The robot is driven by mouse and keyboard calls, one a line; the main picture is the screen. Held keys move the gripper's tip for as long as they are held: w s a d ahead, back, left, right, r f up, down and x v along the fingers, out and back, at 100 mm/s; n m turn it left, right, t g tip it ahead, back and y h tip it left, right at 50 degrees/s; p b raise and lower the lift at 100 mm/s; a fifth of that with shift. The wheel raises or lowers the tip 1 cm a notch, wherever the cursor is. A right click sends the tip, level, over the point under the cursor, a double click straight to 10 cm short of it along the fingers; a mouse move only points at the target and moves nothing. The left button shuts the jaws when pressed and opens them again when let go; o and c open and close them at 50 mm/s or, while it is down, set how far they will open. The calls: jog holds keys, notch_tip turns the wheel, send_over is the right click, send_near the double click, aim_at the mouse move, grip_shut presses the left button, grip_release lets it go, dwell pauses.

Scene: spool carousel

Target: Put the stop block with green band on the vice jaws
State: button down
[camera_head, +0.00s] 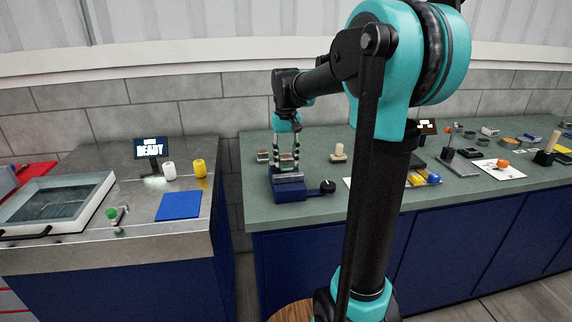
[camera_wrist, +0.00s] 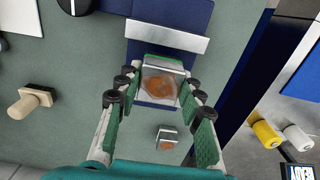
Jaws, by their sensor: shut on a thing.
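The blue vice (camera_head: 291,190) stands at the front left of the green bench, with pale metal jaws (camera_wrist: 167,36). My gripper (camera_head: 286,164) points down over it. In the wrist view, my gripper (camera_wrist: 158,108) is shut on a metal block (camera_wrist: 162,86) with an orange-brown patch on its top. The block is at the vice jaws; I cannot tell whether it rests on them. A similar smaller-looking block (camera_wrist: 166,138) stands apart on the bench, also with an orange-brown patch.
A wooden peg-like piece (camera_head: 338,154) stands right of the vice, behind its black knob (camera_head: 327,186). Left, across a gap, a metal counter holds a blue mat (camera_head: 179,205), white and yellow spools (camera_head: 200,168) and a READY display (camera_head: 150,148).

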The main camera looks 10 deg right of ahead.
aim_at(286, 156)
jog(key=shift+f, duration=1.05)
jog(key=shift+f, duration=0.1)
jog(key=c, duration=1)
grip_release()
notch_tip(286, 156, up, 12)
jog(key=shift+r, duration=0.1)
